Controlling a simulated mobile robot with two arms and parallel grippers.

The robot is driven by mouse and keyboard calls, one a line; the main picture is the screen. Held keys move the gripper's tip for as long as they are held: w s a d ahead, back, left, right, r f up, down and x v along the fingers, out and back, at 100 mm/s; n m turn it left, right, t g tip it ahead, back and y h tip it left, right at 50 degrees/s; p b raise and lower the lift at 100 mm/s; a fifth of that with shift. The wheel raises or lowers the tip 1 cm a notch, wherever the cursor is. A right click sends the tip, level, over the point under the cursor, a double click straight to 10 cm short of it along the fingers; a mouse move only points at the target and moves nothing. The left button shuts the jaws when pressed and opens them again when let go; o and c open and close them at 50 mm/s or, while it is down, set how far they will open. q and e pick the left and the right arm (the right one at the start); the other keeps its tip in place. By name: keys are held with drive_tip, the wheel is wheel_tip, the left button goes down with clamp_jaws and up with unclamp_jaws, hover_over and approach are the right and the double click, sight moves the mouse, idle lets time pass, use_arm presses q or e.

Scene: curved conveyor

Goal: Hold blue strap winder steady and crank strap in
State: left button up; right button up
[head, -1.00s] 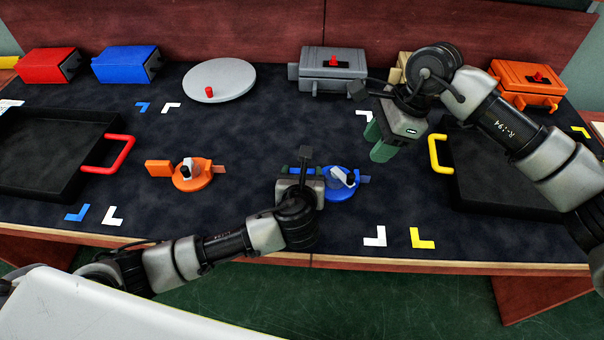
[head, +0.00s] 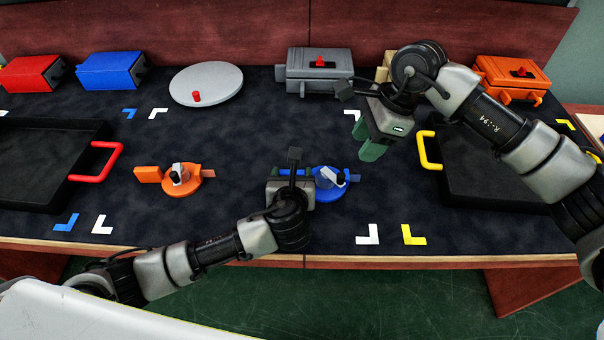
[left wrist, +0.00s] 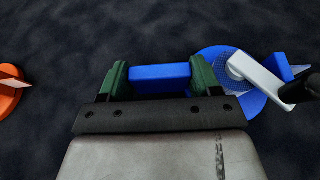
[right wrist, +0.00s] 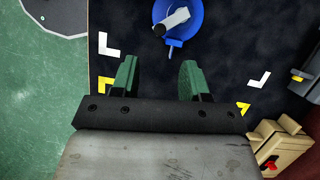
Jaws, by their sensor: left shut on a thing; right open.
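The blue strap winder (head: 330,188) lies on the dark table top, a round blue body with a white crank arm and black knob. It also shows in the left wrist view (left wrist: 222,66) and the right wrist view (right wrist: 183,38). My left gripper (left wrist: 160,80) is shut on the winder's blue handle block (left wrist: 160,77), with a green finger on each side. In the head view the left gripper (head: 290,175) partly hides that handle. My right gripper (head: 368,142) is open and empty, above the table to the upper right of the winder. Its green fingers (right wrist: 159,80) show apart.
An orange winder (head: 185,180) lies to the left. Black trays with a red handle (head: 108,162) and a yellow handle (head: 428,150) flank the area. A grey disc (head: 206,85) and a grey box (head: 318,72) stand behind. White and yellow corner marks lie in front.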

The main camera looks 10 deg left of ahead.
sight(342, 175)
drive_tip(key=s+a+r+m+t+h, duration=0.1)
drive_tip(key=a+m+h, duration=0.1)
drive_tip(key=m, duration=1.2)
drive_tip(key=a+r+m+h, duration=0.1)
drive_tip(key=a+m+h, duration=0.1)
drive_tip(key=m, duration=1.2)
drive_tip(key=shift+n, duration=0.3)
wheel_tip(342, 175, down, 11)
drive_tip(key=shift+d+f, duration=0.1)
drive_tip(key=shift+f, duration=0.05)
clamp_jaws()
